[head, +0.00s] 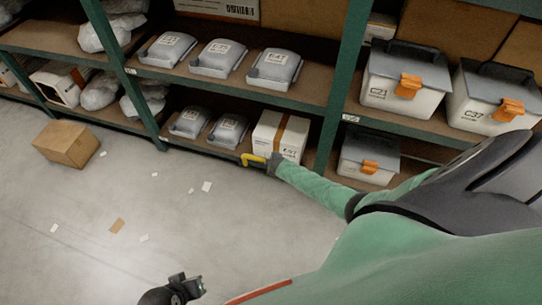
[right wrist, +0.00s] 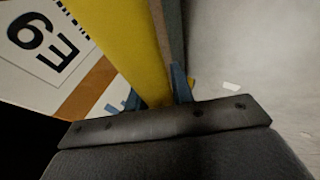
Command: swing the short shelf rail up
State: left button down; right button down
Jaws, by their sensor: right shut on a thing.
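The short yellow shelf rail (head: 253,158) is at the front edge of the lower middle shelf, in front of a white box with brown tape (head: 273,133). My right gripper (head: 268,162) reaches in from the right and is at the rail. In the right wrist view the yellow rail (right wrist: 130,45) runs down between the blue fingertips of my right gripper (right wrist: 155,95), which is shut on it. The rail's far end is out of that frame. My left gripper (head: 190,287) is low in the head view, over the floor, apart from the rack; its finger gap is unclear.
Grey lidded bins (head: 216,59) stand on the middle shelf above. A green rack post (head: 340,85) is right of the rail, with white bins with orange latches (head: 403,78) beyond. A cardboard box (head: 66,144) and paper scraps lie on the otherwise clear floor.

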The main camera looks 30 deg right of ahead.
jog(key=shift+d, duration=0.1)
dwell(0.7)
jog(key=c, duration=1.2)
grip_release()
pick_arm(q)
jog(key=shift+s+a+r+p, duration=0.2)
jog(key=shift+a+r+p, duration=0.3)
jog(key=shift+a+r, duration=0.3)
pick_arm(e)
jog(key=v, duration=0.7)
jog(key=shift+s+r, duration=0.25)
pick_arm(q)
jog(key=shift+d, duration=0.1)
